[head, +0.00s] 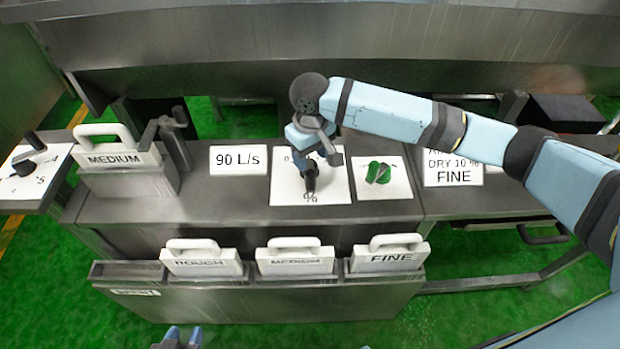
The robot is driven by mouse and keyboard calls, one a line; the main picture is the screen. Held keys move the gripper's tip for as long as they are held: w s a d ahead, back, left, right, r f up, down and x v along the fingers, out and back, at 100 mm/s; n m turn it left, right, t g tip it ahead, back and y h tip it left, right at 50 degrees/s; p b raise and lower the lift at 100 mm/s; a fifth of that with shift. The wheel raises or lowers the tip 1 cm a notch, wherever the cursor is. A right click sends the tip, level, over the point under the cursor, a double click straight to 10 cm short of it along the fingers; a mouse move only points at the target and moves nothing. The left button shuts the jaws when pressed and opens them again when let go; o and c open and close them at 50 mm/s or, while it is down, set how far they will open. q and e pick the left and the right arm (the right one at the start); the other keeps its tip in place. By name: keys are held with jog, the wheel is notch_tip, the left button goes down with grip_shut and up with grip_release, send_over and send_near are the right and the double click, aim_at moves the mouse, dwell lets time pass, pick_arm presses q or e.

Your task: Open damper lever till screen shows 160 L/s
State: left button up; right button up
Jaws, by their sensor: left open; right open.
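The screen (238,159) is a white panel on the grey console and reads 90 L/s. To its right is a white dial plate (283,188) with partly covered markings. My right gripper (318,163) is over this plate, reaching down from above, with its jaws open. A dark lever part (310,185) shows just below the gripper, pointing toward the plate's front edge. The gripper hides much of the lever, and I cannot tell whether they touch. My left gripper (180,339) is open at the bottom edge, only its tips showing, away from the console.
A plate with a green knob (378,173) is close right of the dial. A MEDIUM screen block (118,160) and a dark handle (172,128) stand left. ROUGH, MEDIUM and FINE blocks (390,258) sit in the front rack. Another dial (30,165) is far left.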

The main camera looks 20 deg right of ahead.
aim_at(310, 179)
notch_tip(310, 179, down, 9)
dwell(0.3)
grip_shut()
